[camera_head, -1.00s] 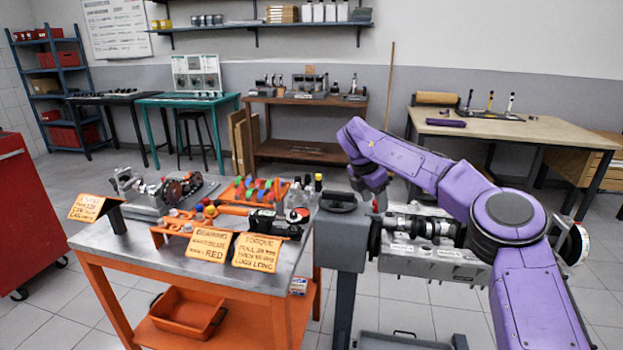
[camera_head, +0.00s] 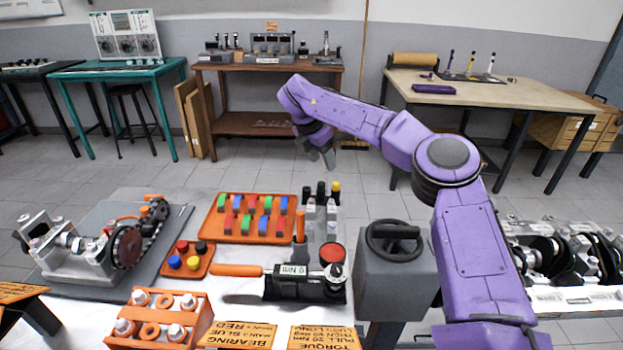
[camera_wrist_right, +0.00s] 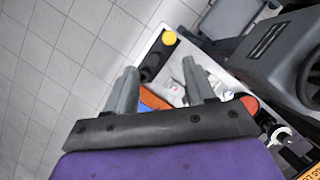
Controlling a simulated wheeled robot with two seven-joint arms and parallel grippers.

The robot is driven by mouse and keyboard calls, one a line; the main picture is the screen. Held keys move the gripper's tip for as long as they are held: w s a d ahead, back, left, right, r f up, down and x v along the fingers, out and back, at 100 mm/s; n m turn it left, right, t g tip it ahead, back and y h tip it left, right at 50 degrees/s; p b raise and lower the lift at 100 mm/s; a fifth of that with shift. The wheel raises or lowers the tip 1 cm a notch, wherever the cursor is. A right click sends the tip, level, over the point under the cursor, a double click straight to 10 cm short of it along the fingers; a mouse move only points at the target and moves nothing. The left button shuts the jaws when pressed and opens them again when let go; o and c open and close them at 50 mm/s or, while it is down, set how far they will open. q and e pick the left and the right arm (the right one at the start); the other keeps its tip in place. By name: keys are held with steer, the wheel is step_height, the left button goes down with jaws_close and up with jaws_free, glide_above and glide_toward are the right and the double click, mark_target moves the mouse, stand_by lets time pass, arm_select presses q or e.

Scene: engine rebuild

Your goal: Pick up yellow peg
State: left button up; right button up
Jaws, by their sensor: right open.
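Two yellow round tops show. One is a small yellow knob (camera_head: 174,262) in a little orange tray on the bench, beside red, black and blue ones. The other is a yellow-topped piece (camera_head: 335,187) standing at the right end of a row of black-topped ones. It also shows in the right wrist view (camera_wrist_right: 169,38), just beyond the fingers. Which one is the peg I cannot tell. My right gripper (camera_head: 322,158) is open and empty, above and behind that row in the picture; its fingers (camera_wrist_right: 160,78) point toward the bench corner. My left gripper is not in view.
A grey block with a black handle (camera_head: 394,240) stands right of the row.

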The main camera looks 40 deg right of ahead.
mark_target(334, 183)
steer(key=shift+w+d+f, duration=0.2)
steer(key=shift+d+f, duration=0.15)
steer(key=shift+f, duration=0.1)
steer(key=shift+w+d+f, duration=0.2)
steer(key=shift+d+f, duration=0.1)
steer(key=shift+f, duration=0.15)
steer(key=s+d+f+p, duration=0.2)
steer(key=s+f, duration=0.1)
steer(key=s, duration=0.2)
steer(key=w+f, duration=0.1)
steer(key=f, duration=0.1)
steer(key=w+d+f, duration=0.1)
steer(key=w+f, duration=0.1)
steer(key=shift+w+f, duration=0.2)
steer(key=shift+w, duration=0.1)
steer(key=shift+s+r, duration=0.1)
steer(key=shift+s, duration=0.05)
steer(key=shift+s+r, duration=0.3)
steer(key=shift+s, duration=0.05)
steer(key=c, duration=0.4)
steer(key=shift+s+r, duration=0.1)
steer(key=shift+s, duration=0.05)
steer(key=c, duration=0.5)
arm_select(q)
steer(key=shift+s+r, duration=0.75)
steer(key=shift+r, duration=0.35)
arm_select(e)
jaws_close()
